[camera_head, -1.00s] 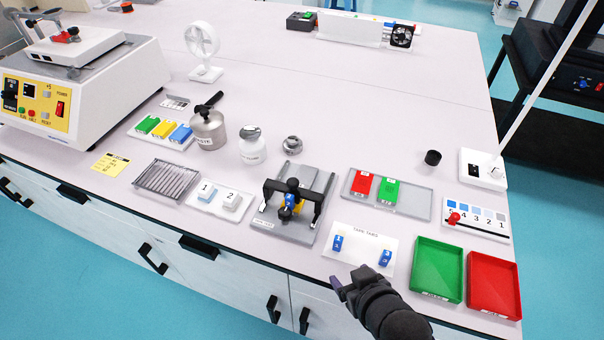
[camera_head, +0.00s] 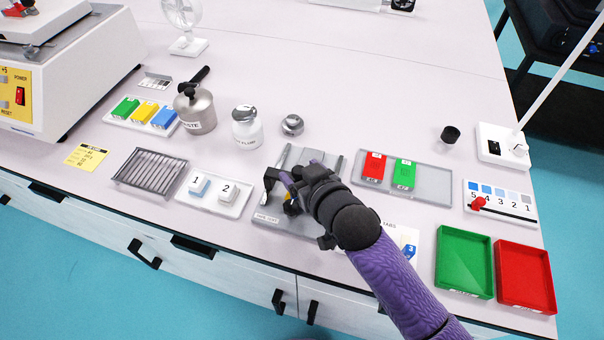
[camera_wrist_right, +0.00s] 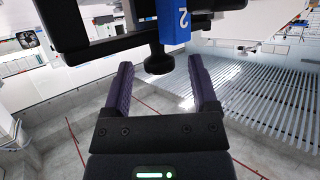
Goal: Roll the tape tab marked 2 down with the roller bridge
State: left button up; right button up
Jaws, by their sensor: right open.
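The roller bridge (camera_head: 269,181) is a black frame on a grey plate (camera_head: 262,218) near the table's front edge. My right gripper (camera_head: 288,178) is over it and hides most of it in the head view. In the right wrist view the bridge's black knob (camera_wrist_right: 158,62) is just ahead of my open right fingers (camera_wrist_right: 161,88), roughly centred between them. A blue tab marked 2 (camera_wrist_right: 180,75) shows beside the knob. Whether the fingers touch the knob I cannot tell. My left gripper is in neither view.
The tape tabs card (camera_head: 400,233) is partly hidden by my right arm; a blue tab 3 (camera_head: 409,251) shows on it. A tray (camera_head: 432,184) with red and green blocks is right of the bridge. Green (camera_head: 464,262) and red (camera_head: 525,276) bins stand at the right front.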

grip_shut()
dwell(0.3)
dwell(1.1)
